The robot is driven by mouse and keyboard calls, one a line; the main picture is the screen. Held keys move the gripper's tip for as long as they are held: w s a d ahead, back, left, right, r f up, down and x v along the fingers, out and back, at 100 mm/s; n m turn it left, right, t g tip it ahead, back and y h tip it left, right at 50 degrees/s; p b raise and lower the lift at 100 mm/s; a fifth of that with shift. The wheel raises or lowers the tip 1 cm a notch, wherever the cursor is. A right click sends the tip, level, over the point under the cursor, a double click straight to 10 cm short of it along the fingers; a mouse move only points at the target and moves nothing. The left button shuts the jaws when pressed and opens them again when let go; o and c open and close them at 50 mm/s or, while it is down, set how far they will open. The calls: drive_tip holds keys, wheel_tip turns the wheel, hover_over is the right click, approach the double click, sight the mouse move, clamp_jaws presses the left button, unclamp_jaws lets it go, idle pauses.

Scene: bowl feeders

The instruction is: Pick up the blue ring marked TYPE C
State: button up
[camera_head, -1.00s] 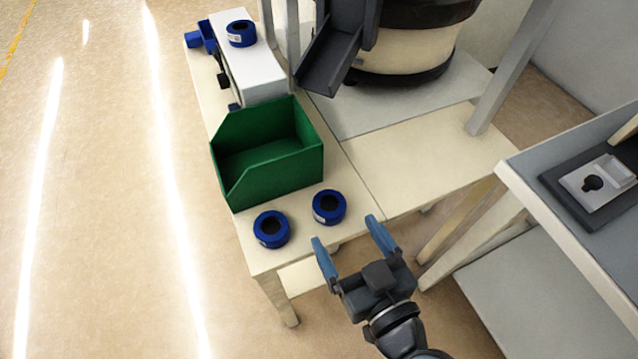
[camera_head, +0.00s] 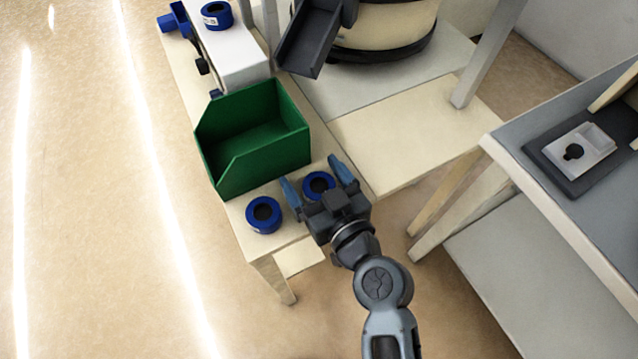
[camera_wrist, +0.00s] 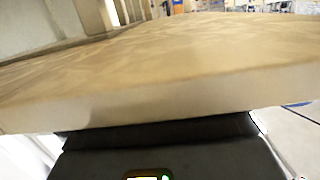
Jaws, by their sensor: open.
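Three blue rings show in the head view. One ring (camera_head: 318,183) lies flat on the table near its front corner, between the fingers of my gripper (camera_head: 309,170). My gripper is open, with one blue finger on each side of this ring; I cannot tell if they touch it. A second ring (camera_head: 263,215) lies just left of my gripper. A third ring (camera_head: 217,16) sits on top of the white box at the back, with a small pale label on its side. I cannot read TYPE C on any ring. The wrist view shows no ring.
A green open bin (camera_head: 262,173) stands right behind the two front rings. A white box (camera_head: 235,62) and a dark chute (camera_head: 312,40) are farther back. The table edge (camera_wrist: 160,95) fills the wrist view closely. A grey bench (camera_head: 520,165) stands to the right.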

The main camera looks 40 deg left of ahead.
drive_tip(key=c, duration=1.1)
